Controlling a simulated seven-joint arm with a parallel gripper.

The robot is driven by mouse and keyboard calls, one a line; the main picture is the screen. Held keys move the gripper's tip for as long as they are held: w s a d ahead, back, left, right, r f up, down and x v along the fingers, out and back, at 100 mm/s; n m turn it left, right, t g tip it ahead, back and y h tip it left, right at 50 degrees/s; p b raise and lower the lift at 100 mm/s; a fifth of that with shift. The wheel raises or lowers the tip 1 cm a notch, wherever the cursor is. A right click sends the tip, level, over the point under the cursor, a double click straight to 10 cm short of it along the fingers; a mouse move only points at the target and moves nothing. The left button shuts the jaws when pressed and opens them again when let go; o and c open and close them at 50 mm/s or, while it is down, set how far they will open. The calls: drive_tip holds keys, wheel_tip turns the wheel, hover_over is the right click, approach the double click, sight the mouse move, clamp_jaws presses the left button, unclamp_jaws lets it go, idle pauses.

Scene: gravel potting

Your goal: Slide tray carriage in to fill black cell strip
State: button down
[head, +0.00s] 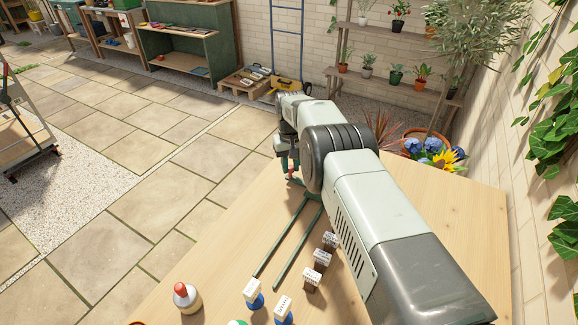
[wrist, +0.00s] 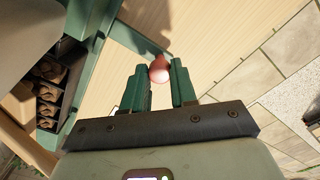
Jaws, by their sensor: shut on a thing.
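My gripper (wrist: 159,74) has its two green fingers on either side of a reddish round knob (wrist: 159,70) and is shut on it. The knob appears to belong to the green tray carriage (wrist: 91,30), but their join is not clear. Black cells (wrist: 47,108) holding brown lumps show at the left of the wrist view, beside the green frame; I cannot tell how they line up with the carriage. In the head view my gripper (head: 288,163) is at the far part of the wooden table, where my arm hides most of the carriage. Two green rails (head: 297,242) run from there toward the near side.
Several small brown and blue labelled blocks (head: 321,260) stand right of and before the rails. A red-capped bottle (head: 187,298) stands at the near left of the table. A potted flower group (head: 435,155) is beyond the table. The tabletop left of the rails is mostly clear.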

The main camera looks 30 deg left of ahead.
idle(0.3)
drive_tip(key=c, duration=0.9)
unclamp_jaws()
drive_tip(key=shift+r, duration=0.1)
wheel_tip(320, 180, up, 11)
drive_tip(key=shift+f, duration=0.15)
